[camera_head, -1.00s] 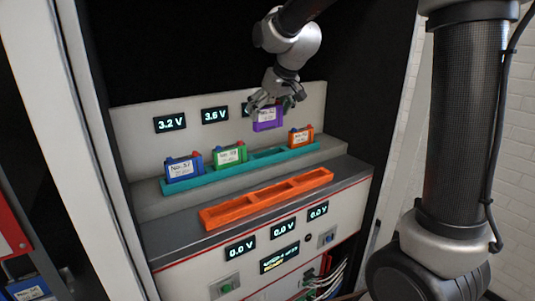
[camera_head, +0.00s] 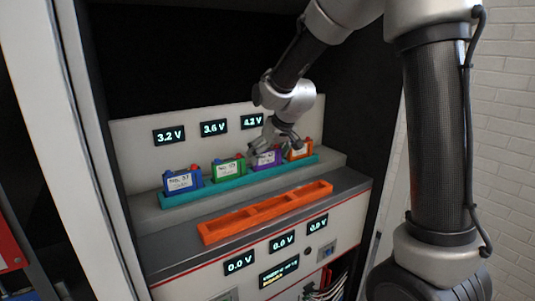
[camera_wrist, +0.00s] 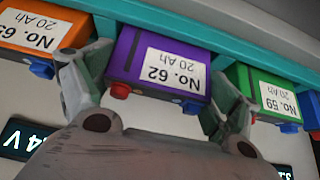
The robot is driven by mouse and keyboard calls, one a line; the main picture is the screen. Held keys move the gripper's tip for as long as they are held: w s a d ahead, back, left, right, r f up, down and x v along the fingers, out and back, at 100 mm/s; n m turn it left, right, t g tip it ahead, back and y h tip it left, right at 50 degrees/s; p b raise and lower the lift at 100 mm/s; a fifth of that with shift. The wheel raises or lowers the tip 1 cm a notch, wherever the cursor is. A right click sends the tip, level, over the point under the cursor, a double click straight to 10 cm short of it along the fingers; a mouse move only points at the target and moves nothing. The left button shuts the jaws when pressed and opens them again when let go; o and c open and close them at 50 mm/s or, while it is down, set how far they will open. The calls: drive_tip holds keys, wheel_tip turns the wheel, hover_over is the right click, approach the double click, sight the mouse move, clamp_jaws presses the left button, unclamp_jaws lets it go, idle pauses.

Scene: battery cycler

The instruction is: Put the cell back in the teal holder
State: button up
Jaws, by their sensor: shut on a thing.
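The purple cell, No. 62 (camera_head: 265,159), sits in the teal holder (camera_head: 238,183) between the green cell (camera_head: 229,170) and the orange cell (camera_head: 299,149). It looks upright and in line with its neighbours. My gripper (camera_head: 275,147) is shut on the purple cell from above. In the wrist view, my gripper's fingers (camera_wrist: 160,92) lie on either side of the purple cell (camera_wrist: 160,68), which reaches the teal rail (camera_wrist: 225,48). Whether it rests fully on the bottom of its slot is hidden.
A blue cell (camera_head: 182,180) stands at the left end of the teal holder. An empty orange tray (camera_head: 225,232) lies on the ledge in front. Voltage displays (camera_head: 213,128) are on the panel behind. The cabinet's side wall (camera_head: 365,130) stands to the right.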

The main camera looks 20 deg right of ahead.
drive_tip(key=shift+f, duration=0.1)
drive_tip(key=o, duration=1.2)
drive_tip(key=shift+c, duration=0.2)
drive_tip(key=shift+r, duration=0.2)
drive_tip(key=v, duration=1.2)
drive_tip(key=s+d+f+m, duration=0.1)
drive_tip(key=s+d, duration=0.3)
drive_tip(key=s, duration=0.5)
drive_tip(key=s+d+f+m+g+h, duration=0.1)
drive_tip(key=s+d, duration=0.3)
drive_tip(key=s, duration=0.5)
drive_tip(key=s+d+f+m+g+h, duration=0.1)
drive_tip(key=s+d, duration=0.4)
drive_tip(key=s, duration=0.5)
drive_tip(key=shift+m, duration=0.3)
